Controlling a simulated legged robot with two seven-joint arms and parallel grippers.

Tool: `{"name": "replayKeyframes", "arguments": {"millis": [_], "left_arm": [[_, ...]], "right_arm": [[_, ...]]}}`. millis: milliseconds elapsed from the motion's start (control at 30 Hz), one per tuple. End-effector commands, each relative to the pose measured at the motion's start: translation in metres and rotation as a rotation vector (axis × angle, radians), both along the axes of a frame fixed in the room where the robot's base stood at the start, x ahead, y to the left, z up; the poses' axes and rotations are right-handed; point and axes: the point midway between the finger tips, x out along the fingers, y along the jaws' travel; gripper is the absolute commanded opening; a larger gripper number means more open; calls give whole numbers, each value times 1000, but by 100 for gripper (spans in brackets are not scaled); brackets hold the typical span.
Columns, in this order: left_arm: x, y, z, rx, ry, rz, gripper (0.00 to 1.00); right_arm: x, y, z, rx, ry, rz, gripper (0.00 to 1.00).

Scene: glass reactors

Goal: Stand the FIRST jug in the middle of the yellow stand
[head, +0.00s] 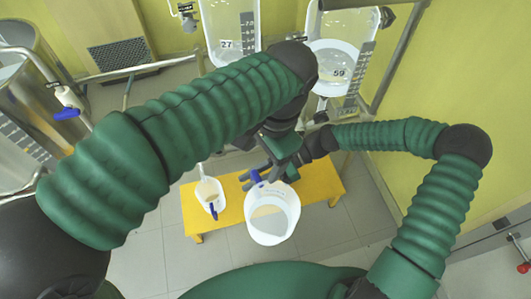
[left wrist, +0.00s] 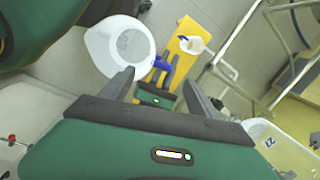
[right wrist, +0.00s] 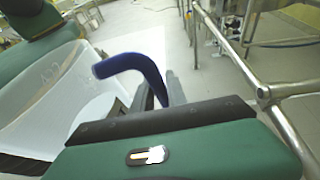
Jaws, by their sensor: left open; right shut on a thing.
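A large white jug (head: 271,225) with a blue handle (right wrist: 135,68) shows in the head view in front of the yellow stand (head: 322,185). My right gripper (head: 262,177) is shut on this handle. The left wrist view shows the jug (left wrist: 122,52) off to one side of the stand (left wrist: 182,76), with floor around it. A smaller white jug (head: 208,191) with a blue handle is at the left part of the stand. Which jug is the first I cannot tell. My left gripper (head: 284,148) is open and empty above the right one. My arms hide part of the stand.
Two glass vessels, marked 27 (head: 228,30) and 59 (head: 335,60), hang behind the stand. Metal tanks (head: 25,110) stand at the left, with a blue-handled valve (head: 66,113). A metal rail (head: 398,50) runs at the right. The front floor (head: 150,260) is clear.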

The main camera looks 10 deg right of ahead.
Motion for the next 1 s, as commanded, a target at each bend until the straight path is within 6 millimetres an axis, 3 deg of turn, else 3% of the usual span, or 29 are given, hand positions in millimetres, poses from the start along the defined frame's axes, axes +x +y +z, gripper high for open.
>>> {"name": "replayKeyframes", "arguments": {"millis": [167,500,633,800,1000], "left_arm": [[-2,-3,-4,10,6,-25,70],[5,7,-78,12,7,-21,70],[8,10,-99,11,5,-20,70],[9,12,-111,8,4,-20,70],[9,13,-112,7,4,-20,70]], "right_arm": [[0,2,2,3,4,1,0],[0,0,2,5,3,0,0],[0,0,2,5,3,0,0],[0,1,2,4,3,0,0],[0,1,2,4,3,1,0]]}}
